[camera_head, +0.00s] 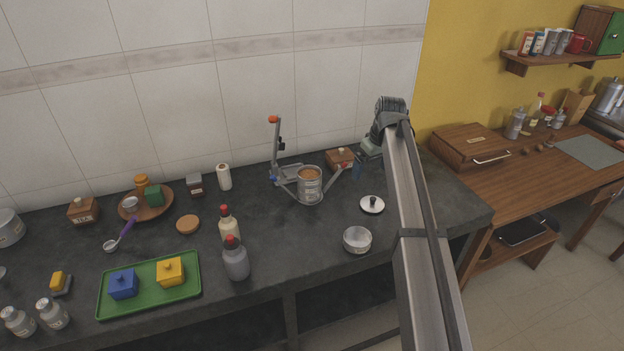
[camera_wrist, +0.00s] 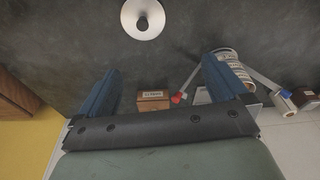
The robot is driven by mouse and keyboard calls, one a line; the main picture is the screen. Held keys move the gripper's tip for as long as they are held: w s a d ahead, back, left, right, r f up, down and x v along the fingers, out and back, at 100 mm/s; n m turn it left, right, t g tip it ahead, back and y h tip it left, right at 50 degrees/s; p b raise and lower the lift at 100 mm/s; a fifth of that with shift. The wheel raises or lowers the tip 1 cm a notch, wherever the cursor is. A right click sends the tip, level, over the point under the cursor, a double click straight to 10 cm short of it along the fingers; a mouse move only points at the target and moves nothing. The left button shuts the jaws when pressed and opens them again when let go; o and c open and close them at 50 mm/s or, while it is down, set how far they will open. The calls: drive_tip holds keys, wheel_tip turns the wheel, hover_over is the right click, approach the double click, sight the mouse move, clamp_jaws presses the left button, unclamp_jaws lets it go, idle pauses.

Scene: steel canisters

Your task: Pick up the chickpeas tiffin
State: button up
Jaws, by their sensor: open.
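A steel canister (camera_head: 311,190) with a brown top or contents and a pale label stands in a grey metal frame with side arms on the dark counter. It may be the chickpeas tiffin, but I cannot read its label. In the wrist view the canister (camera_wrist: 229,62) is partly hidden behind one blue finger. My gripper (camera_head: 360,166) is to the right of the canister, above the counter near the wall. In the wrist view my gripper (camera_wrist: 160,68) has its blue fingers wide apart with nothing between the tips.
A round lid with a dark knob (camera_head: 372,204) and an open steel bowl (camera_head: 357,240) lie at the front right. Sauce bottles (camera_head: 235,261) and a green tray (camera_head: 150,294) stand left.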

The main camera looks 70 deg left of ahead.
drive_tip(key=s+a+r+n, duration=0.1)
drive_tip(key=s+a+r, duration=0.25)
drive_tip(key=s, duration=0.35)
drive_tip(key=s+a+r+n, duration=0.2)
drive_tip(key=s+a+r, duration=0.1)
drive_tip(key=s+a, duration=0.3)
approach(308, 177)
drive_tip(key=shift+g+y, duration=0.4)
drive_tip(key=x, duration=0.5)
drive_tip(key=d+x, duration=0.1)
drive_tip(key=x, duration=0.1)
drive_tip(key=shift+w+a+f, duration=0.1)
drive_tip(key=shift+w+f, duration=0.2)
drive_tip(key=shift+f, duration=0.05)
drive_tip(key=shift+c, duration=0.5)
drive_tip(key=c, duration=0.8)
